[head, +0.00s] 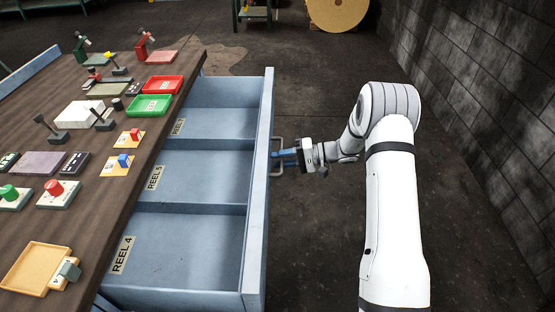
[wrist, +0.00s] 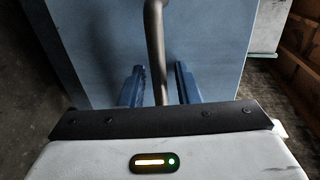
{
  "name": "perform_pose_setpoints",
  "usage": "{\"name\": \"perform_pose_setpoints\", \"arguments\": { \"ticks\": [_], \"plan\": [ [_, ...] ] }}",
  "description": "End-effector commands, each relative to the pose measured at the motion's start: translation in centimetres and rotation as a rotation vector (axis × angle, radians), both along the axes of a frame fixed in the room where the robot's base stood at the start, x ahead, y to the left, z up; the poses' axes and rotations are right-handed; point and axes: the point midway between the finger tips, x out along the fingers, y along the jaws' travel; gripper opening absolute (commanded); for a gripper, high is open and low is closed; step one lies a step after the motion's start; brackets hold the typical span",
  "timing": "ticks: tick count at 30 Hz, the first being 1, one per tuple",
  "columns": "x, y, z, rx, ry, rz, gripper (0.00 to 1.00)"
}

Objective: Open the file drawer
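The file drawer (head: 259,215) is blue-grey and stands pulled far out from under the dark wooden table. Its inside shows three empty compartments with reel labels. A grey bar handle (head: 275,171) is on the outer face of its front panel. My gripper (head: 286,154) is at this handle, coming from the right. In the wrist view, the handle bar (wrist: 154,35) runs between the two blue fingers of my gripper (wrist: 159,84). The fingers are apart, with a visible gap on each side of the bar.
The table (head: 95,215) carries trays, including a red tray (head: 164,84) and a green tray (head: 149,105), plus switches and small blocks. A grey block wall (head: 490,80) stands on the right. The dark floor right of the drawer is clear except for my arm.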

Motion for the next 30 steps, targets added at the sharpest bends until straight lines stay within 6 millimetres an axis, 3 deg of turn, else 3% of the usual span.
{"name": "perform_pose_setpoints", "arguments": {
  "ticks": [8, 21, 30],
  "plan": [
    [0.1, -0.8, 0.2, 0.0, -0.001, -0.001, 0.29],
    [0.3, -7.1, 1.4, 0.0, -0.001, 0.0, 0.29],
    [0.3, -7.6, 1.6, 0.0, 0.0, 0.002, 0.29]
  ]
}}
